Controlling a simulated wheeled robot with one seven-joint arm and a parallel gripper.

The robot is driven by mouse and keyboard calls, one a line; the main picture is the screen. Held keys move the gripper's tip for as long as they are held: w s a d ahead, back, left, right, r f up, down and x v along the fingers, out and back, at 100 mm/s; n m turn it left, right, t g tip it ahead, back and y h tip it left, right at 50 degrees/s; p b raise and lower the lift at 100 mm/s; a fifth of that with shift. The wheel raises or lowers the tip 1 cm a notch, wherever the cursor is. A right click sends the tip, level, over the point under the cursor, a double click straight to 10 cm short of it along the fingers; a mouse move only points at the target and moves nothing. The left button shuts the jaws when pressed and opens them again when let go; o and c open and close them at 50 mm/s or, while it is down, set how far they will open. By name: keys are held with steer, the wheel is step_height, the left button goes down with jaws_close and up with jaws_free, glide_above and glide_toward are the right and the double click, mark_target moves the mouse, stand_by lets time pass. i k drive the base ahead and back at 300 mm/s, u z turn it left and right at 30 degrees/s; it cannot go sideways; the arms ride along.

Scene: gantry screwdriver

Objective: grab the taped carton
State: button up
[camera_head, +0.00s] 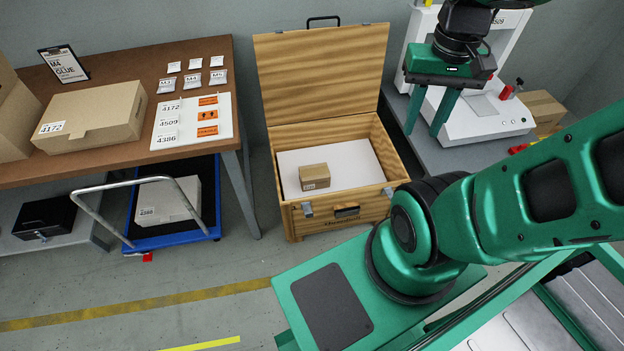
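A small brown carton (314,177) with a printed label sits on a white surface inside the open wooden crate (292,216). Another brown carton (542,111) lies at the right on the grey bench, partly hidden by the white machine. Tape is hard to make out on either, so I cannot tell which is the taped one. My gripper (422,134) is at the upper right, fingers pointing down, in front of the white machine. Its two green fingers stand apart with nothing visible between them. It is right of the crate and away from both cartons.
The crate's raised lid (322,71) stands behind it. The brown table (190,58) at left holds a larger flat box (92,117) labelled 4172 and small bags. A blue cart (172,232) stands underneath. The white machine (488,116) stands on the right bench. Floor is clear at front left.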

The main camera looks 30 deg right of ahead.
mark_target(313, 177)
steer(key=u, duration=0.1)
steer(key=i, duration=0.7)
steer(key=z, duration=1.15)
